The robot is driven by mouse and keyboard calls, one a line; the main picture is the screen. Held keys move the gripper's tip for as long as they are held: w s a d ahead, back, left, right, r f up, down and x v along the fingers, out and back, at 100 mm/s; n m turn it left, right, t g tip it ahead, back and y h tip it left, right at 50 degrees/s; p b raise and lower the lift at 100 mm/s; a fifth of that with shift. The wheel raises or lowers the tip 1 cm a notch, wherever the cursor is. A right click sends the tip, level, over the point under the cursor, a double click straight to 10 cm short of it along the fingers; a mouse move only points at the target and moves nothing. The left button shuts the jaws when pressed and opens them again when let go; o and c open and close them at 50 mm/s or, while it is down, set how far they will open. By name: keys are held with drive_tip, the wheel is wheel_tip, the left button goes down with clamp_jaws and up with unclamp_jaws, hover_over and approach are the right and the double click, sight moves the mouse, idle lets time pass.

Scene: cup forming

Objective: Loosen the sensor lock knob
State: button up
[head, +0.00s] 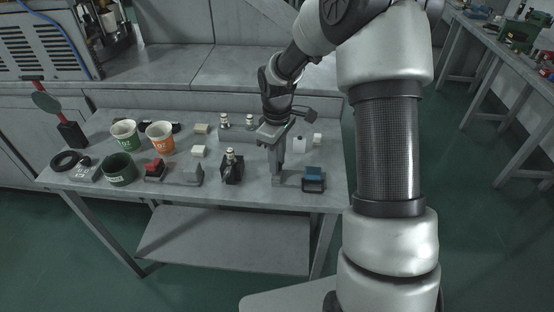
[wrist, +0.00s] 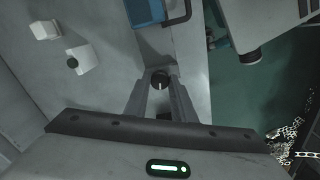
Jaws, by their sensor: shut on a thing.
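A round black knob (wrist: 160,80) with a light pointer line sits between my fingertips in the wrist view. My gripper (wrist: 161,88) is shut on it, one finger on each side. In the head view my gripper (head: 277,172) reaches down to the front part of the table, over a small grey mount (head: 278,181). The knob cannot be made out there. Whether the knob has turned cannot be told.
A blue-topped device (head: 313,176) with a dark frame stands just right of my gripper. A black fixture (head: 232,168) stands to the left. Cups (head: 124,135) and a dark green pot (head: 119,170) are farther left. The table's front edge is close.

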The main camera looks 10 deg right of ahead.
drive_tip(key=o, duration=1.1)
drive_tip(key=shift+c, duration=0.2)
wheel_tip(320, 180, up, 17)
drive_tip(key=p, duration=0.1)
drive_tip(key=shift+r+p, duration=0.2)
drive_tip(key=shift+p, duration=0.15)
drive_tip(key=shift+r, duration=0.1)
drive_tip(key=s+r+m+t+p, duration=0.2)
drive_tip(key=s+r+m, duration=0.3)
drive_tip(key=s, duration=0.7)
drive_tip(key=s+r+m+t+p, duration=0.3)
drive_tip(key=s+r+m+p, duration=0.2)
drive_tip(key=s+r, duration=0.5)
drive_tip(key=s, duration=0.2)
drive_tip(key=shift+s+r+t, duration=0.15)
drive_tip(key=shift+s+t, duration=0.15)
